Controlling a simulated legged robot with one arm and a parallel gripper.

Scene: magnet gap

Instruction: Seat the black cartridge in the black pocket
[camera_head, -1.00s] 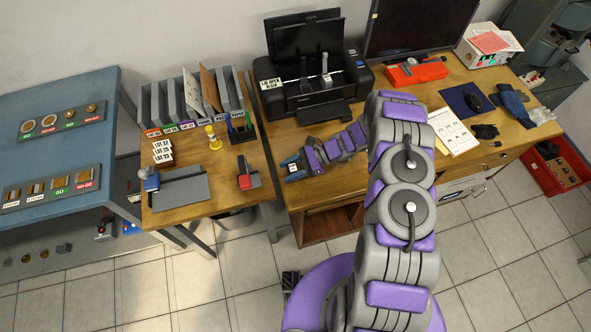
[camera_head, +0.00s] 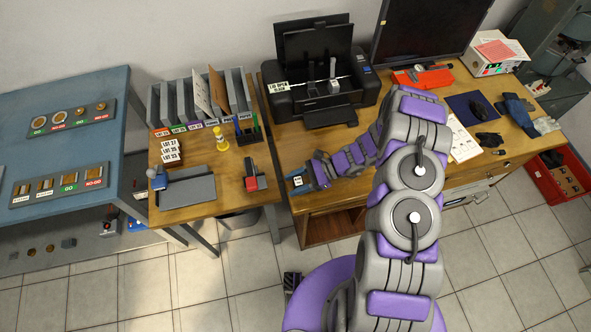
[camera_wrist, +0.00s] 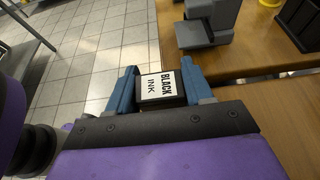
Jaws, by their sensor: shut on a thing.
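My gripper (camera_wrist: 160,88) is shut on the black cartridge (camera_wrist: 161,86), which carries a white label reading "BLACK INK". In the head view my gripper (camera_head: 298,183) is over the front left edge of the brown desk, with the cartridge's pale label (camera_head: 297,181) between its blue fingers. The printer (camera_head: 318,95) stands at the back of the desk with its lid up and a "LID OPEN" card at its left. A grey carriage part (camera_head: 333,80) stands inside it. I cannot make out the black pocket at this size.
A smaller table at left holds a sorter rack (camera_head: 200,98), a yellow item (camera_head: 221,139), a grey tray (camera_head: 187,192) and a red stapler-like tool (camera_head: 250,177). A red tool (camera_head: 422,76) and a notepad (camera_head: 460,138) lie right of the printer.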

